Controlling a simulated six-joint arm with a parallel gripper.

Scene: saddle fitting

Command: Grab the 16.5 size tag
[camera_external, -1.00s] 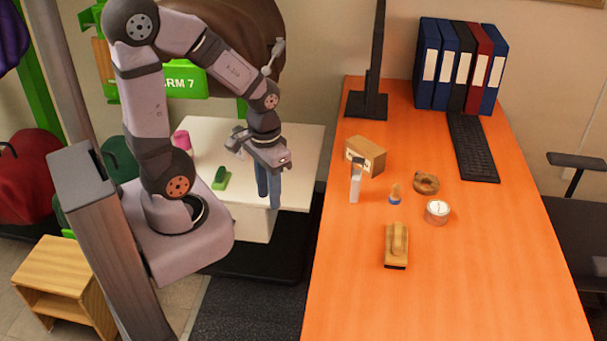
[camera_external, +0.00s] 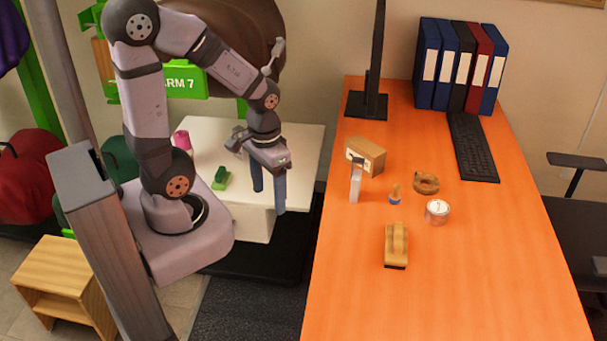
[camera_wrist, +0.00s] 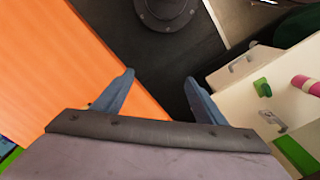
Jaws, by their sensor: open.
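I cannot make out a tag marked 16.5 in either view; no size number is legible. My gripper (camera_external: 268,200) points down at the right edge of the white table in the external view, with its two blue-grey fingers apart and nothing between them. In the wrist view my gripper (camera_wrist: 159,77) is open over dark floor between the orange desk and the white table. A small metallic piece (camera_wrist: 273,121) lies on the white table to the right; I cannot tell what it is.
The white table (camera_external: 300,140) holds a green block-like item (camera_external: 221,178) and a pink cylinder (camera_external: 181,139).

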